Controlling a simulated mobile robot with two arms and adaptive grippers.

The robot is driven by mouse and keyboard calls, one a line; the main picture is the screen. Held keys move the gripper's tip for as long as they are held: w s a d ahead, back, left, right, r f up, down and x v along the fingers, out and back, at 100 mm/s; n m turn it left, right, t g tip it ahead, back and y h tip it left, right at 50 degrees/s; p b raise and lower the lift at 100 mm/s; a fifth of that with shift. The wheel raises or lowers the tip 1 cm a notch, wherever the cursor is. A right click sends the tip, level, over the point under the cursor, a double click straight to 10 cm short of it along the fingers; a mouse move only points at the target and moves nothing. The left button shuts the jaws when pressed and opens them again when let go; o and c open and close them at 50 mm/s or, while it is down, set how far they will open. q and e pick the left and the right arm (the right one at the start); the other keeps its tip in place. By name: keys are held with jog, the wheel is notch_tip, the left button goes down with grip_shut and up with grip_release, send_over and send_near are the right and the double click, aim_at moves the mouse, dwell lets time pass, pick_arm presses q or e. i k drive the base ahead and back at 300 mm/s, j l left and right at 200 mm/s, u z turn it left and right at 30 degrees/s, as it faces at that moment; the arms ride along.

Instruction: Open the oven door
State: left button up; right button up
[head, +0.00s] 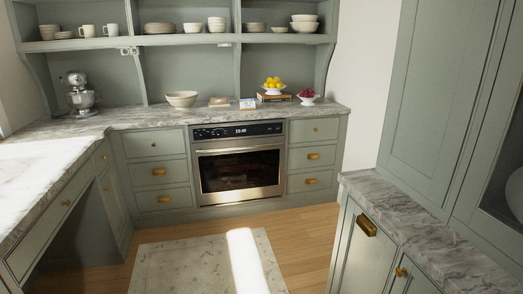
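The oven (239,163) is built into the green cabinets under the far counter, in the middle of the head view. It has a black control panel (238,130) with a lit display on top. Its door (240,195) is steel-framed with a dark glass window and looks shut. A horizontal bar handle (239,150) runs along the door's top edge. Something indistinct shows behind the glass. Neither of my grippers is in view.
A rug (200,262) lies on the wooden floor (305,240) before the oven, with clear floor around it. A marble counter (45,165) bounds the left side. A cabinet with a marble top (410,225) juts in at the right. Drawers (310,157) flank the oven.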

aim_at(201, 152)
jog(key=i, duration=1.75)
